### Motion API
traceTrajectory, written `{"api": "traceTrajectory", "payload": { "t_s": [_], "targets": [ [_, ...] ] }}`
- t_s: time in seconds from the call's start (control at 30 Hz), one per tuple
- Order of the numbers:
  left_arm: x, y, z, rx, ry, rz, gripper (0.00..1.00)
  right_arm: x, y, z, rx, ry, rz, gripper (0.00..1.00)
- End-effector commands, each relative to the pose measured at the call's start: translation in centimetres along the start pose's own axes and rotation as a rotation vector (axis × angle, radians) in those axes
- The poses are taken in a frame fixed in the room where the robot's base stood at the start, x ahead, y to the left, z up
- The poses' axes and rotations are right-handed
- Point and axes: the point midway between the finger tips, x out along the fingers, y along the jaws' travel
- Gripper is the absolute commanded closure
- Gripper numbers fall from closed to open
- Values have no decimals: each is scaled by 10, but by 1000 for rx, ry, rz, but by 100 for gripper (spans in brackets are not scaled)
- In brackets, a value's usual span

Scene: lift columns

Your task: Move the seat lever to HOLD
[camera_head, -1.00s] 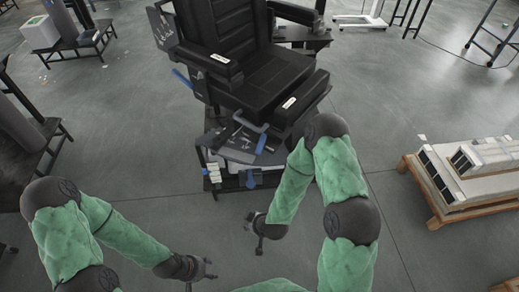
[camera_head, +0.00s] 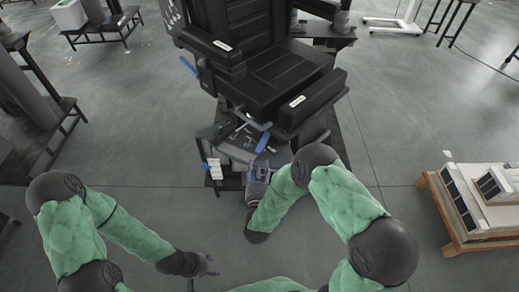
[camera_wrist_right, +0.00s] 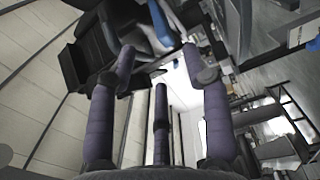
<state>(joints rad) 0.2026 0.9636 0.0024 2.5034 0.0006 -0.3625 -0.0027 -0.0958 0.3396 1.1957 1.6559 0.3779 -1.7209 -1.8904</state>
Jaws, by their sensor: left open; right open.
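A black seat (camera_head: 268,72) on a dark base stands at top centre of the head view. Low on its front is a dark panel (camera_head: 232,143) with white markings. A blue handle (camera_head: 263,143) stands at the panel's right side, and another blue lever (camera_head: 188,66) sticks out at the seat's left. I cannot tell which is the seat lever or read its position. My right gripper (camera_head: 258,178) is just below the panel. Its fingers are spread and empty in the right wrist view (camera_wrist_right: 160,72), near a blue part (camera_wrist_right: 160,22). My left gripper (camera_head: 207,266) is open and empty, low over the floor.
A wooden pallet with boxed units (camera_head: 465,210) stands at the right. A dark stand (camera_head: 40,110) is at the left, and a white box (camera_head: 69,14) sits farther back. Grey floor (camera_head: 150,120) is clear between the seat and the left stand.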

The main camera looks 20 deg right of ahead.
Motion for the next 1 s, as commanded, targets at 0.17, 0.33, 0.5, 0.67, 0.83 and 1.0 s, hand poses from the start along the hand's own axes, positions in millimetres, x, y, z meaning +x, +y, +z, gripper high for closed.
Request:
{"api": "traceTrajectory", "payload": {
  "t_s": [0.17, 0.33, 0.5, 0.67, 0.83, 1.0],
  "targets": [
    [10, -4, 0, 0, 0, 0, 51, 31, -3, 1, 3, -2, 1, 51],
    [19, -7, -1, 0, 0, 0, 51, 61, -3, 1, 3, -2, -1, 51],
    [24, -9, -1, 0, 0, 0, 51, 82, -3, 0, 2, 0, -2, 51],
    [26, -9, -1, 0, 0, 0, 51, 92, -2, 0, 2, 0, -3, 51],
    [26, -9, -1, 0, 0, 0, 51, 94, -2, 0, 2, 1, -4, 51],
    [26, -9, -1, 0, 0, 0, 51, 94, -1, 0, 2, 1, -4, 59]
  ]
}}
